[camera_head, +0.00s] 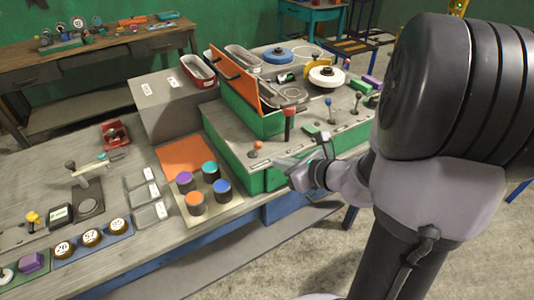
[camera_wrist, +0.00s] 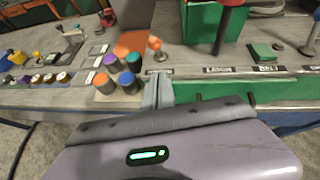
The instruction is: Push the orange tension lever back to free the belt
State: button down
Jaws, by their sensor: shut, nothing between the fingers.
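A small lever with an orange knob (camera_head: 257,146) stands at the left end of the green control console's front ledge; it also shows in the wrist view (camera_wrist: 155,43), just beyond my fingers. My gripper (camera_head: 284,162) is shut and empty, to the right of this lever and apart from it in the head view. In the wrist view my fingertips (camera_wrist: 161,76) point toward the ledge near the lever's base. The belt is hard to tell apart; a blue wheel (camera_head: 278,55) and a white wheel (camera_head: 327,77) sit on the console top.
A taller red-knobbed lever (camera_head: 289,112) and a blue-knobbed lever (camera_head: 328,102) stand to the right along the ledge. An upright orange panel (camera_head: 234,75) stands behind. Several coloured-top cylinders (camera_head: 196,202) stand on a tray at left. My arm covers the right side.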

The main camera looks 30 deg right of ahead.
aim_at(256, 150)
jog(key=w, duration=0.3)
jog(key=w+a, duration=0.1)
jog(key=shift+w+r, duration=0.25)
jog(key=shift+w, duration=0.15)
